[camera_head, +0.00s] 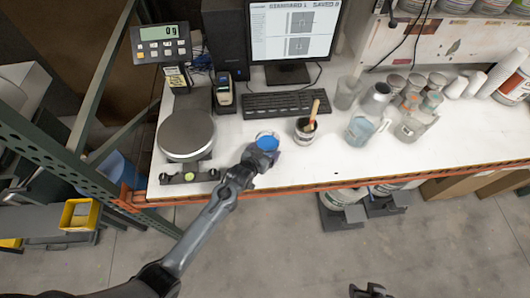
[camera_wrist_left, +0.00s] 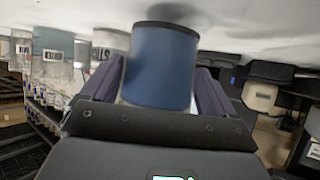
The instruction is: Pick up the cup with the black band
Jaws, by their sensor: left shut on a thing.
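My left gripper (camera_head: 262,157) is at the front part of the white table, shut on a blue cup (camera_head: 267,142). In the left wrist view the cup (camera_wrist_left: 160,68) stands between the two dark fingers, with a black band (camera_wrist_left: 166,27) along its end nearest the table surface. That view looks upside down, with the table at the top. Whether the cup touches the table is hard to tell. My right gripper (camera_head: 370,291) is low at the bottom edge of the head view, away from the table; its jaw opening is unclear.
A cup with a wooden-handled brush (camera_head: 305,130) stands right of the held cup. Several jars and a glass pitcher (camera_head: 360,131) stand further right. A round scale (camera_head: 186,134) is at left, a keyboard (camera_head: 285,104) behind. The front edge between is mostly clear.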

